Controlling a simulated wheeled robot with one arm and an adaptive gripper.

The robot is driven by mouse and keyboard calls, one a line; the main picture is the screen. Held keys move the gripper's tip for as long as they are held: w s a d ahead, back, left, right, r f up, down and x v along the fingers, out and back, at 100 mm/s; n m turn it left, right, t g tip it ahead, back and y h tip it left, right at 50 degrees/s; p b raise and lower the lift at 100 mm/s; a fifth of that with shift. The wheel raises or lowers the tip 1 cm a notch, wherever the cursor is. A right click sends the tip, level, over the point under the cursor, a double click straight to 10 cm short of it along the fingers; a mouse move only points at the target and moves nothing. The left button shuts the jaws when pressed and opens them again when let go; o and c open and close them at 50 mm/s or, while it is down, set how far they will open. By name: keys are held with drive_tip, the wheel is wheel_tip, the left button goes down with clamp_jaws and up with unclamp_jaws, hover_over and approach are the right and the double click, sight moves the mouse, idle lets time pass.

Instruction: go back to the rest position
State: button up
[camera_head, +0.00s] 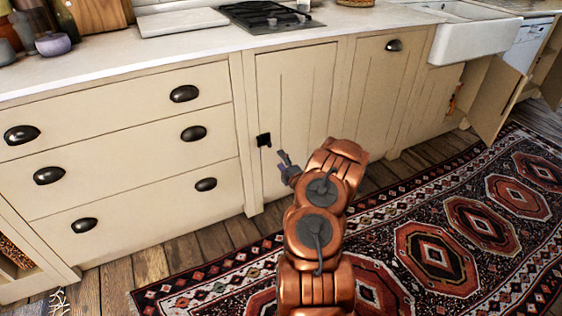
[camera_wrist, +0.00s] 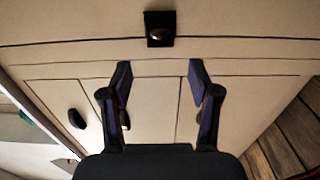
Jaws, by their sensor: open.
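My gripper (camera_head: 286,164) is at the end of my copper-coloured arm, in front of the cream base cabinets in the head view. It is near a closed cabinet door (camera_head: 291,105) with a small black latch (camera_head: 264,140). In the wrist view my gripper (camera_wrist: 160,82) is open, its two dark fingers apart with nothing between them. A dark knob on a square plate (camera_wrist: 160,29) shows beyond the fingertips in the wrist view. The gripper appears apart from the knob, though the exact distance is hard to tell.
Closed drawers with dark cup handles (camera_head: 193,133) are on the left. A white worktop (camera_head: 190,45) carries a hob (camera_head: 268,16). A cabinet door stands open (camera_head: 497,98) below the sink (camera_head: 478,32) at right. A patterned rug (camera_head: 437,215) covers the wooden floor.

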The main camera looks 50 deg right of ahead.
idle(0.3)
drive_tip(key=w+a+r+m+g+y+p, duration=0.1)
drive_tip(key=w+a+r+g+p, duration=0.1)
drive_tip(key=w+a+r+p, duration=0.35)
drive_tip(key=w+a+r+m+g+y+p, duration=0.25)
drive_tip(key=a+r, duration=0.35)
drive_tip(key=r, duration=0.3)
drive_tip(key=s+a+r+m+g+y+p, duration=0.1)
drive_tip(key=s+a+r+m+g+p, duration=0.25)
drive_tip(key=a+r, duration=0.6)
drive_tip(key=s+a+r+g+p, duration=0.2)
drive_tip(key=s+a+r+p, duration=0.35)
drive_tip(key=a+r, duration=0.4)
drive_tip(key=s+a+r+m+g+p, duration=0.2)
drive_tip(key=s+a+r, duration=0.4)
drive_tip(key=s, duration=0.6)
drive_tip(key=s+a+r+m+g+y+p, duration=0.1)
drive_tip(key=s+a+r+m+g+p, duration=0.2)
drive_tip(key=s, duration=1)
drive_tip(key=s+a+r+m+g+p, duration=0.2)
drive_tip(key=s+a+r+p, duration=0.3)
drive_tip(key=s+a+r, duration=0.3)
drive_tip(key=s+g, duration=0.1)
drive_tip(key=s, duration=0.3)
drive_tip(key=shift+s+a+r+g, duration=0.35)
drive_tip(key=shift+a+g, duration=0.05)
drive_tip(key=shift+c, duration=0.4)
